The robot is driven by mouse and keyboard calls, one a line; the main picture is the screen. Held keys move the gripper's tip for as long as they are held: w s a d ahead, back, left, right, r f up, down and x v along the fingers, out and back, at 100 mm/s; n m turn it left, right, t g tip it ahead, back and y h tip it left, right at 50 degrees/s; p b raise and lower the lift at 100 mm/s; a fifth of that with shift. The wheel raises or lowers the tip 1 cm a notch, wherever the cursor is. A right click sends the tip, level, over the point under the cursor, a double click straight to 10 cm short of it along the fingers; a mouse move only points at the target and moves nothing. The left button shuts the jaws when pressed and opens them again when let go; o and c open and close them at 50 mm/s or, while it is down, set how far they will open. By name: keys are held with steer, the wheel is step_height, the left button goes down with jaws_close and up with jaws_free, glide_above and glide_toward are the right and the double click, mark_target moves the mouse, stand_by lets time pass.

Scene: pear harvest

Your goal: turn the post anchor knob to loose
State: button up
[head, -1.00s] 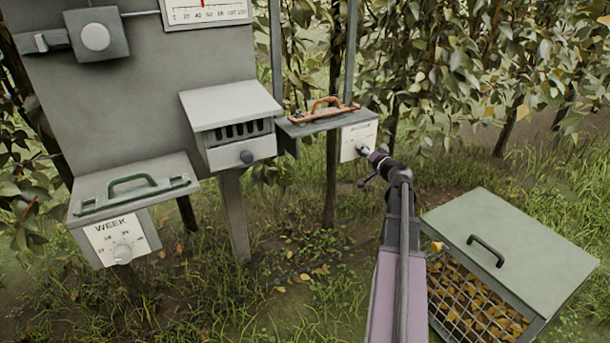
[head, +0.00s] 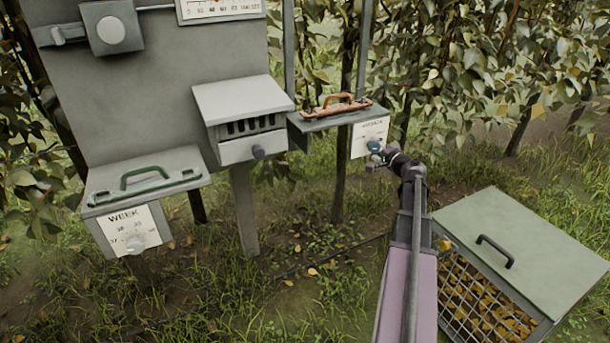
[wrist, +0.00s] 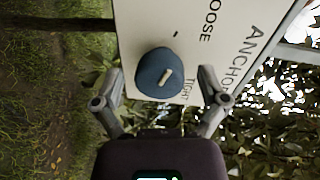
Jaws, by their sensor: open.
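The post anchor knob (wrist: 160,73) is a round dark blue knob with a pale mark, on a white plate (wrist: 138,22) lettered LOOSE, TIGHT and ANCHOR. The plate appears turned sideways in the wrist view. TIGHT is close to the knob's lower right and LOOSE is farther up. My gripper (wrist: 161,80) is open, with one finger on each side of the knob and gaps showing between. In the head view the blue knob (head: 373,146) sits low on the white plate (head: 369,132), with my gripper (head: 380,160) just in front of it.
An orange handle (head: 338,101) lies on the box above the plate. A vented box (head: 240,100) and a WEEK dial box (head: 127,228) stand to the left. A green-lidded crate (head: 530,250) stands at right. Leafy branches are behind the plate.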

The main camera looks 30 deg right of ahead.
steer(key=m, duration=0.4)
steer(key=shift+m, duration=0.3)
steer(key=m+y, duration=0.1)
steer(key=m, duration=0.3)
steer(key=shift+m, duration=0.4)
steer(key=m+b, duration=0.1)
steer(key=m, duration=0.4)
steer(key=shift+d+t, duration=0.1)
steer(key=shift+t, duration=0.2)
steer(key=m, duration=0.4)
steer(key=shift+m+y+b, duration=0.3)
steer(key=shift+y, duration=0.1)
steer(key=s+d, duration=0.1)
steer(key=s, duration=1.3)
steer(key=w+a+r+n+g+y+p, duration=0.1)
steer(key=a+n+g+p, duration=0.4)
steer(key=a, duration=1.1)
steer(key=w+a+r+n+g+y+p, duration=0.2)
steer(key=w+a+n+g+p, duration=0.3)
steer(key=a+n+p, duration=0.6)
steer(key=shift+w+a+r+n+y, duration=0.25)
steer(key=shift+a+n+y, duration=0.55)
steer(key=shift+a+n, duration=1.2)
steer(key=shift+a+m+g, duration=0.3)
steer(key=shift+a+m, duration=0.1)
steer(key=shift+a, duration=0.05)
